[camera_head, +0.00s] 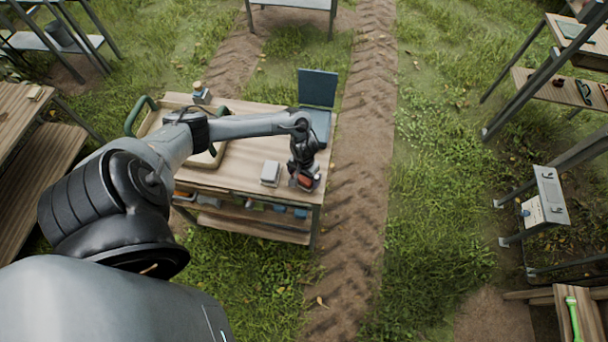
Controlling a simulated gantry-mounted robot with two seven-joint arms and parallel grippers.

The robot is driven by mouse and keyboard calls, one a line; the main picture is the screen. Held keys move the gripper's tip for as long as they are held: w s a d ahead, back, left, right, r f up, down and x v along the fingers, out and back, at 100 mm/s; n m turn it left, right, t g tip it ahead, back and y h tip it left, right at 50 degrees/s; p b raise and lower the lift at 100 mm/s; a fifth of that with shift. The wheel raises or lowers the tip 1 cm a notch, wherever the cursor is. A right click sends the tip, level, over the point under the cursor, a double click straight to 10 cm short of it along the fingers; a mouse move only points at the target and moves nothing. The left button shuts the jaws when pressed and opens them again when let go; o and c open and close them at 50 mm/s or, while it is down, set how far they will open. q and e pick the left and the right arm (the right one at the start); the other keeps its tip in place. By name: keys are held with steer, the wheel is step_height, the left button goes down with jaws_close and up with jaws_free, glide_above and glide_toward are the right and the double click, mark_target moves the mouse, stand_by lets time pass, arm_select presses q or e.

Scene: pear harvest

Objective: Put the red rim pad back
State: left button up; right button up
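My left arm reaches in from the left over the wooden table (236,172). My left gripper (304,181) points down at the table's front right corner. A small red-orange thing, perhaps the red rim pad (305,183), shows at its fingertips, partly hidden by them. I cannot tell whether the fingers are closed on it or only around or above it. My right gripper is not in view.
A grey-white box (270,173) lies just left of the gripper. An open dark blue case (317,90) stands behind it. A green-handled tray (140,116) is partly hidden by my arm. Shelves with tools (565,88) stand right. Grass and a dirt track are clear between.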

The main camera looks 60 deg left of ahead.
arm_select(q)
steer(key=shift+r, duration=0.1)
step_height(320, 180, up, 12)
steer(key=f+p, duration=0.1)
steer(key=p, duration=0.2)
steer(key=w+d+r+m+t+h, duration=0.15)
steer(key=d+m+t, duration=0.5)
steer(key=d, duration=1.65)
steer(key=s+a+r+m+g+y, duration=0.1)
steer(key=s+r+g, duration=0.2)
steer(key=s+r, duration=0.4)
steer(key=s, duration=0.4)
steer(key=shift+s+r, duration=0.2)
steer(key=shift+r, duration=0.2)
steer(key=shift+m, duration=0.25)
